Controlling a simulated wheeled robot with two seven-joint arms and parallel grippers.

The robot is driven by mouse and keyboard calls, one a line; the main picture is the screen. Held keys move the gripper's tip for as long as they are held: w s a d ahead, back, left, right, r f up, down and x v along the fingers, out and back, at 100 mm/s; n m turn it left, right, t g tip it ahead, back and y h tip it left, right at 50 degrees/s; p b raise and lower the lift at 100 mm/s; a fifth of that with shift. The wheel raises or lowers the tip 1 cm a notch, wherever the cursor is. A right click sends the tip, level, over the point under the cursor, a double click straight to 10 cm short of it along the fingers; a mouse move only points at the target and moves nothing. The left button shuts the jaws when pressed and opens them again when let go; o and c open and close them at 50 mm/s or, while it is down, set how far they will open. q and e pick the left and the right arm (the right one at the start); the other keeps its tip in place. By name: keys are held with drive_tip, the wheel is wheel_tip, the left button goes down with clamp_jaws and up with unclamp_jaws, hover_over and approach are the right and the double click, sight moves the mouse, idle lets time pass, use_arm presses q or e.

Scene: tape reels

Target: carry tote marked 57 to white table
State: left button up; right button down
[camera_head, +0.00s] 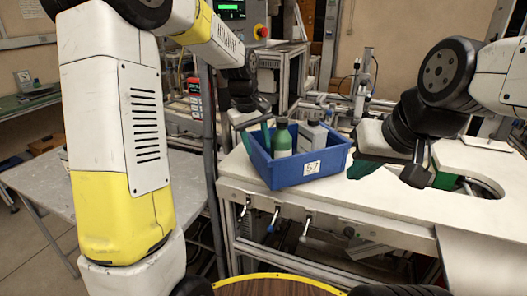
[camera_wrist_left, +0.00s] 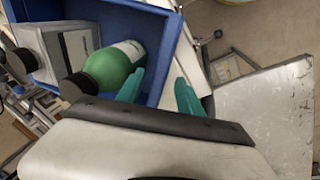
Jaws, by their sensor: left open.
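The blue tote (camera_head: 312,181) bears a white label reading 57 and stands upright on a white-topped bench (camera_head: 385,212). A green bottle (camera_head: 281,139) and a grey container (camera_head: 312,136) are in it; both also show in the left wrist view (camera_wrist_left: 112,66). My left gripper (camera_head: 266,134) is at the tote's left side. In the left wrist view its green fingers (camera_wrist_left: 160,92) are apart, with the tote's blue wall (camera_wrist_left: 157,88) showing between them. My right gripper (camera_head: 365,169) is beside the tote's right end; its finger gap is hidden.
A pale grey table (camera_head: 100,205) stands at the left, its near surface clear. The bench has a round cut-out (camera_head: 484,187) at the right and clamp levers (camera_head: 272,220) along its front. Machine equipment stands behind the tote. A round brown top with a yellow rim (camera_head: 283,286) is at the bottom.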

use_arm(q)
drive_tip(key=s+a+r+m+t, duration=0.1)
drive_tip(key=s+a+r, duration=0.1)
drive_tip(key=s+r, duration=0.35)
drive_tip(key=s+a+r+m+t, duration=0.1)
drive_tip(key=s+a+r+m, duration=0.15)
drive_tip(key=s+r, duration=0.35)
drive_tip(key=s+a+f+m+t, duration=0.2)
drive_tip(key=s, duration=1.1)
drive_tip(key=shift+s+f+m, duration=0.35)
drive_tip(key=shift+s+f, duration=0.05)
